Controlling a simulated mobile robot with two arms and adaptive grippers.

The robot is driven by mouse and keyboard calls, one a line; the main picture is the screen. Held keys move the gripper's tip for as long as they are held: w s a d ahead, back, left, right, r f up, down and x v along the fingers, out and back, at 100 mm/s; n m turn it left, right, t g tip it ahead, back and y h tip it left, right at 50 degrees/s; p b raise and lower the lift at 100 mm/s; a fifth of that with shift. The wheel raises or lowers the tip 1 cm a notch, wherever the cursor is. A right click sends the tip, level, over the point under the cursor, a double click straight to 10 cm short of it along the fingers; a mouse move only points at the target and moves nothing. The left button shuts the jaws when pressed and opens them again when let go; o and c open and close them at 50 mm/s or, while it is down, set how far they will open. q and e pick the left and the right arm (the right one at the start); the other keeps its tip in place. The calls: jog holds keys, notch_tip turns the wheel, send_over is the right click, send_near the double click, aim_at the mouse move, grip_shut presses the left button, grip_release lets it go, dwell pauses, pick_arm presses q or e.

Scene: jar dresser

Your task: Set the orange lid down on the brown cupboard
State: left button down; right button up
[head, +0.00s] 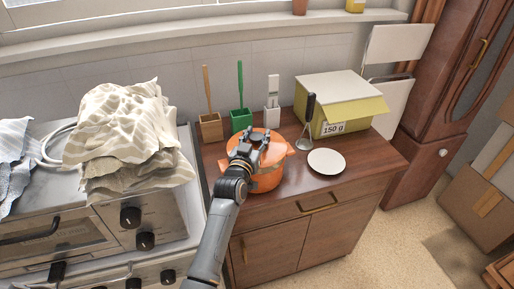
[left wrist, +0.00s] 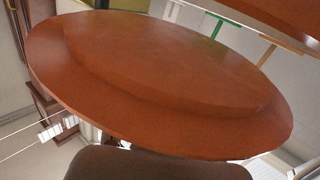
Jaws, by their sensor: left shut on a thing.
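The brown cupboard (head: 372,165) stands in the middle of the head view, its top facing up. An orange pot (head: 268,181) stands on its left part. The orange lid (head: 279,145) is over the pot in the head view; I cannot tell whether it touches the rim. My left gripper (head: 261,143) is above the lid and shut on it, hiding its middle. In the left wrist view the lid (left wrist: 165,65) is a large round disc with a raised centre, filling most of the picture. My right gripper is not in view.
A white plate (head: 326,162) and a dark-handled masher (head: 307,120) are right of the pot. A yellow box (head: 349,122) stands behind them. Holders with brushes, one green (head: 241,120), line the back. An oven (head: 60,235) with cloths is at left. The cupboard's front right is bare.

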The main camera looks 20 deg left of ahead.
aim_at(257, 144)
pick_arm(q)
jog(key=f+b, duration=0.1)
jog(key=f, duration=0.1)
jog(key=f+b, duration=0.1)
jog(key=shift+w+f+b, duration=0.15)
jog(key=shift+w+b, duration=0.1)
jog(key=shift+b, duration=0.05)
jog(key=shift+s, duration=0.1)
jog(key=c, duration=0.7)
grip_release()
jog(key=shift+c, duration=0.2)
